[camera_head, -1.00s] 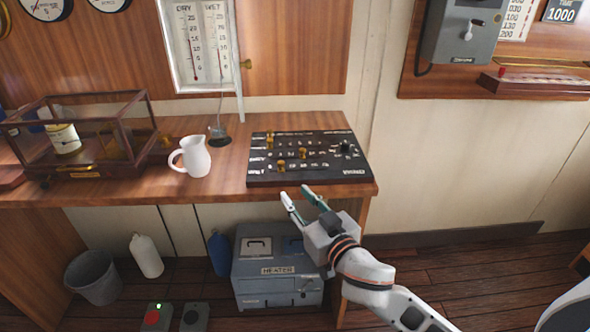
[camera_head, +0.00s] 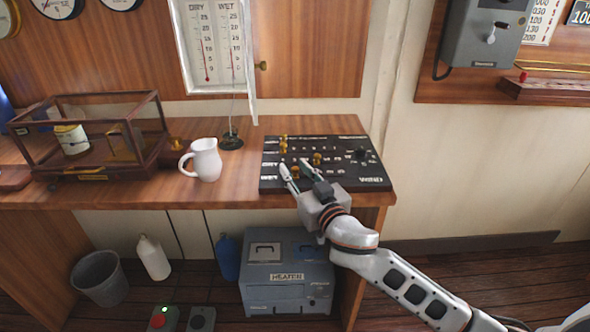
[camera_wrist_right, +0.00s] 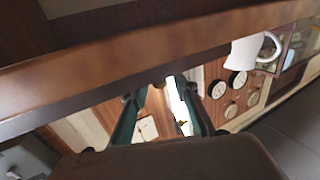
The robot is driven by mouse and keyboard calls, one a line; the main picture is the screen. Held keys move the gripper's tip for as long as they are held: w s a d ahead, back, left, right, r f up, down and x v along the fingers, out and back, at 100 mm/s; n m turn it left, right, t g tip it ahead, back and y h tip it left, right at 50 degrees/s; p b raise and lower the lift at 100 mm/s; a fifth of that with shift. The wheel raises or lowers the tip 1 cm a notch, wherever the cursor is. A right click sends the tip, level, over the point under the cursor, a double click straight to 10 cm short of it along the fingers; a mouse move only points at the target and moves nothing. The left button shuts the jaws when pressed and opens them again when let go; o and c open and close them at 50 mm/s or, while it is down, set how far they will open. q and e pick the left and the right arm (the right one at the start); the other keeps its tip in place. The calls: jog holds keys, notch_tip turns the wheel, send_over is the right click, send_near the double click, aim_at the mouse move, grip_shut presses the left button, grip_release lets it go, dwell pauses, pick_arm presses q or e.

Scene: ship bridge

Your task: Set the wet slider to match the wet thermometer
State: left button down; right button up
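The black slider panel (camera_head: 376,172) lies on the wooden desk, with rows labelled DRY and WET. One brass knob (camera_head: 317,158) sits by the DRY row. Another brass knob (camera_head: 295,172), apparently the wet slider, shows between my right gripper's fingertips, partly hidden. My right gripper (camera_head: 295,165) is open at the panel's front left; contact is unclear. Its spread fingers also show in the wrist view (camera_wrist_right: 162,95). The wet thermometer (camera_head: 233,55) stands right of the dry thermometer (camera_head: 205,55) in a white case; its reading is too small to tell. My left gripper is not in view.
A white jug (camera_head: 206,160) stands left of the panel. A glass-sided instrument case (camera_head: 90,172) is farther left. The open case door (camera_head: 251,75) stands above the desk.

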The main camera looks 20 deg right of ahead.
jog(key=shift+w, duration=0.35)
grip_shut()
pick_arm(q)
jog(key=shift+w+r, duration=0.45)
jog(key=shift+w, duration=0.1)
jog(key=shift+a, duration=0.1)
